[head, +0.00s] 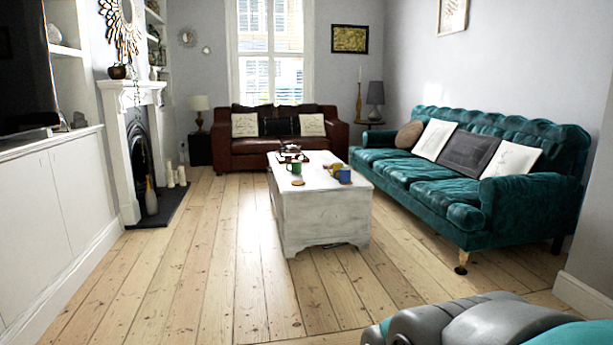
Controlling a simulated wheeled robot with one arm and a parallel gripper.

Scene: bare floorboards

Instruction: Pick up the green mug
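The green mug (296,168) is small in the head view and stands on top of the white chest-like coffee table (308,220), towards its left side. A round brown coaster (298,183) lies in front of it. My gripper is not in view. Only rounded grey and teal parts of my own arm show at the bottom right, far from the mug, with no fingertips visible.
A blue mug (344,175) and a yellow item (334,168) stand right of the green mug. A tray (290,156) lies behind. A teal sofa (465,172) borders the right, a brown sofa (250,146) the back. The floorboards (215,270) in front and left are clear.

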